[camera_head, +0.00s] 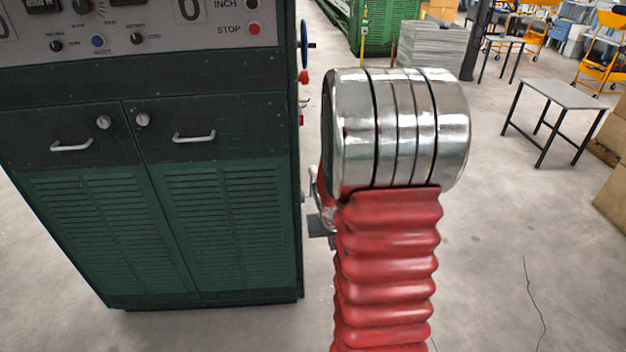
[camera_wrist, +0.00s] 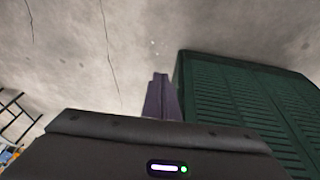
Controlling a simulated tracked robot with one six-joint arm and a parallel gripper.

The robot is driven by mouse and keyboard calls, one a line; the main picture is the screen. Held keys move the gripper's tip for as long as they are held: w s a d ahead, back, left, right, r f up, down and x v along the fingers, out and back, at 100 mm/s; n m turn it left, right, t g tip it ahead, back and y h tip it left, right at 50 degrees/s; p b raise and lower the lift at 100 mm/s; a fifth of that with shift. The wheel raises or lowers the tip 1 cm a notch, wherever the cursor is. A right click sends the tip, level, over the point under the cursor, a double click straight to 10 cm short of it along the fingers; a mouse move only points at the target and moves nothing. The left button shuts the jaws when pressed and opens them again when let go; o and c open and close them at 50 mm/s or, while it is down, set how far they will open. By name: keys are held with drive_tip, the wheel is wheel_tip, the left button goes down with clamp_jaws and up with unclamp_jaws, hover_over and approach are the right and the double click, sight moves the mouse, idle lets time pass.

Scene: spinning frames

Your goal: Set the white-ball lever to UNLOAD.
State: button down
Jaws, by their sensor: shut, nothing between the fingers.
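I cannot make out a lever with a white ball for certain in either view. The green machine (camera_head: 150,130) stands at the left of the head view, and its right side is seen nearly edge-on. Small red knobs (camera_head: 303,77) stick out from that side. In the wrist view, my gripper (camera_wrist: 162,80) shows as purplish fingers close together, shut and empty over bare floor. The machine's louvred green panel (camera_wrist: 235,95) lies to the right of the fingers, apart from them. In the head view my red and chrome arm hides the gripper.
A blue-rimmed handwheel (camera_head: 304,45) juts from the machine's upper right edge. The front has a red STOP button (camera_head: 254,29). A small table (camera_head: 560,93) and cardboard boxes (camera_head: 611,165) stand at the right. The floor between them and my arm is clear.

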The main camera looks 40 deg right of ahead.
drive_tip(key=w+d+f+m+t+h, duration=0.1)
drive_tip(key=w+d+f+m+t, duration=0.3)
drive_tip(key=d+f, duration=0.55)
drive_tip(key=w+d+f+m+t+h, duration=0.15)
drive_tip(key=w+d+f+t, duration=0.3)
drive_tip(key=d+f, duration=0.45)
drive_tip(key=w+a+r+m+t+y, duration=0.1)
drive_tip(key=a+r+m+t, duration=0.1)
drive_tip(key=r+t, duration=0.3)
drive_tip(key=a+r+m+t+y, duration=0.2)
drive_tip(key=r+t, duration=0.4)
drive_tip(key=r, duration=0.2)
drive_tip(key=shift+w+a+r+m, duration=0.25)
drive_tip(key=shift+w+r+m, duration=0.1)
drive_tip(key=shift+w+r, duration=0.05)
drive_tip(key=x, duration=1.4)
